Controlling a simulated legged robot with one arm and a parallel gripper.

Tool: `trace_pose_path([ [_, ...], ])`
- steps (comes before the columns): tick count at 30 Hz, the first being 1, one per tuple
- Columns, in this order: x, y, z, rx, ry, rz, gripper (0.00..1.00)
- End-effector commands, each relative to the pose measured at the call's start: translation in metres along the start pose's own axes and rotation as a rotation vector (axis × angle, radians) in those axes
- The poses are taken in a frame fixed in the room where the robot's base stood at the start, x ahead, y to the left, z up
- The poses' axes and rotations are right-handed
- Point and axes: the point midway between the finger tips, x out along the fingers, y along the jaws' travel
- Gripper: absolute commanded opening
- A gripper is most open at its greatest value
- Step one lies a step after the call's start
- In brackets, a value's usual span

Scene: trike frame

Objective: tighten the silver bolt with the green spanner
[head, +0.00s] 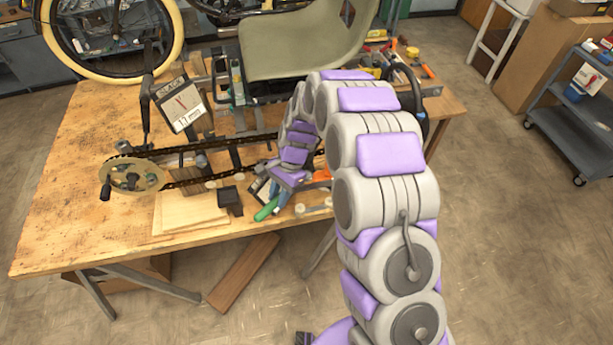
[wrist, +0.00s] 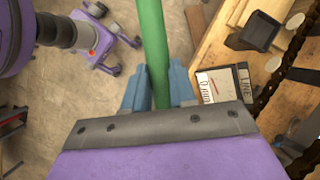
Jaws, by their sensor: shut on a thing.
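The green spanner (head: 266,211) shows at the front edge of the workbench in the head view. In the wrist view its green shaft (wrist: 152,40) runs up from between my fingers to the top of the picture. My gripper (wrist: 156,88) has blue fingers and is shut on the spanner. It also shows in the head view (head: 282,197), low over or beyond the bench's front edge. The spanner's far end is out of the wrist view. I cannot pick out the silver bolt for certain in either view.
The wooden workbench (head: 90,130) carries the trike frame, with its chain, a round crank disc (head: 133,176) and a grey-green seat (head: 290,45). The floor in front is mostly clear.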

Motion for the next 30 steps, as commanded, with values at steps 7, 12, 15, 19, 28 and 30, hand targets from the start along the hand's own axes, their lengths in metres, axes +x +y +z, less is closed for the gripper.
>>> trace_pose_path([
  [7,-0.0004,-0.0046,0.0005,0.031,0.001,-0.015,0.00],
  [12,-0.0005,-0.0076,0.0006,0.054,0.001,-0.025,0.00],
  [15,-0.0004,-0.0088,0.0006,0.064,0.001,-0.030,0.00],
  [19,-0.0002,-0.0096,0.0007,0.071,0.001,-0.033,0.00],
  [28,0.0000,-0.0097,0.0008,0.072,0.001,-0.033,0.00],
  [30,-0.0002,-0.0100,0.0009,0.074,0.001,-0.034,0.00],
])
